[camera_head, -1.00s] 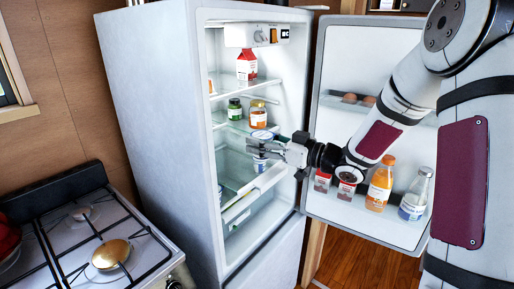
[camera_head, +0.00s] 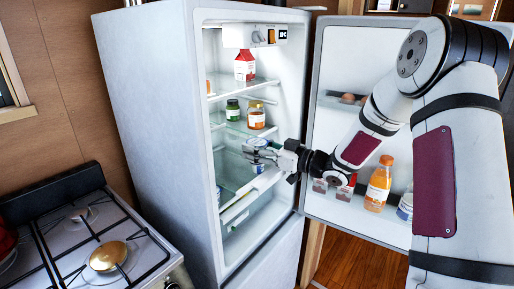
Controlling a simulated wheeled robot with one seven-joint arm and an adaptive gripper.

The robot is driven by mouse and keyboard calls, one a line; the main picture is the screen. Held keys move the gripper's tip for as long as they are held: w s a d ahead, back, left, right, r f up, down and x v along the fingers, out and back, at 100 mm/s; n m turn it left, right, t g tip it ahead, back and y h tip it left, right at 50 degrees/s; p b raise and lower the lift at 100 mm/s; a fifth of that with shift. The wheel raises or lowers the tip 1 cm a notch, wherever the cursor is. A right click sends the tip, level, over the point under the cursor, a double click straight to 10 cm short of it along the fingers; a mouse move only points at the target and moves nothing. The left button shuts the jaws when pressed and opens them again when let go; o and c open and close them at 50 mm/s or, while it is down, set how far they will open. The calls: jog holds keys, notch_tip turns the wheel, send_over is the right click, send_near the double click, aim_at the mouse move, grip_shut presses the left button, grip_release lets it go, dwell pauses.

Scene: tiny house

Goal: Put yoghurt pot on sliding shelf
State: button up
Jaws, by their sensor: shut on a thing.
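The yoghurt pot (camera_head: 258,167), white with a blue print, is held upright in my gripper (camera_head: 256,153) inside the open fridge. The gripper reaches in from the right and is shut on the pot, its fingers hiding the pot's middle. A glass shelf with a white front edge (camera_head: 262,184) lies just below the pot; it looks like the sliding shelf. I cannot tell whether the pot touches it.
Above, a glass shelf holds a green jar (camera_head: 233,110) and an orange jar (camera_head: 256,117). A red and white carton (camera_head: 245,66) stands higher. The open fridge door (camera_head: 330,125) on the right holds bottles, including an orange one (camera_head: 379,184). A stove (camera_head: 90,235) stands left.

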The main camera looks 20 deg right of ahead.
jog(key=o, duration=1.3)
jog(key=shift+f, duration=0.1)
jog(key=shift+c, duration=0.2)
